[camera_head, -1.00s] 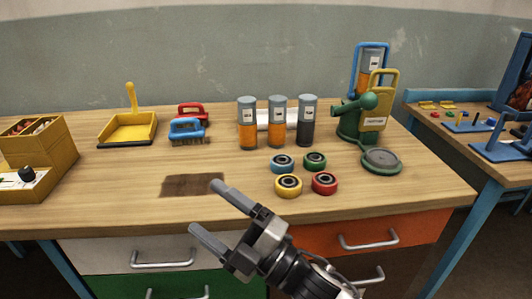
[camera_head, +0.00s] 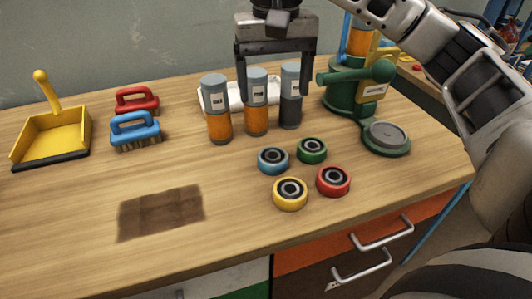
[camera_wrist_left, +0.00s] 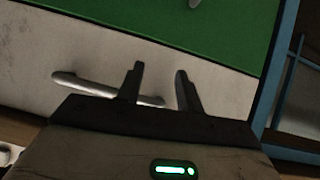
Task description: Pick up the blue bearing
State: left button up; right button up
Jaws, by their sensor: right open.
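The blue bearing (camera_head: 273,160) lies on the wooden table, back left in a cluster with a green bearing (camera_head: 312,150), a yellow bearing (camera_head: 290,194) and a red bearing (camera_head: 333,181). My right gripper (camera_head: 274,94) points down with its fingers apart and empty. In the head view it overlaps the bottles, above and behind the blue bearing in the picture; its exact height is hard to tell. My left gripper (camera_wrist_left: 158,82) shows in the left wrist view, fingers apart and empty, facing the drawer fronts. No bearing shows there.
Three bottles (camera_head: 218,110) with grey tops stand behind the bearings. A green press-like device (camera_head: 385,138) stands to the right. A blue brush (camera_head: 135,130), a red brush (camera_head: 136,100) and a yellow dustpan (camera_head: 50,135) are left. The table front around a dark patch (camera_head: 160,212) is clear.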

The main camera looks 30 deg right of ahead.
jog(key=b, duration=0.2)
send_over(273, 155)
notch_tip(273, 155, down, 9)
jog(key=shift+s+f, duration=0.1)
jog(key=shift+f, duration=0.1)
jog(key=shift+f+p, duration=0.4)
jog(key=shift+f, duration=2.4)
jog(key=c, duration=1.3)
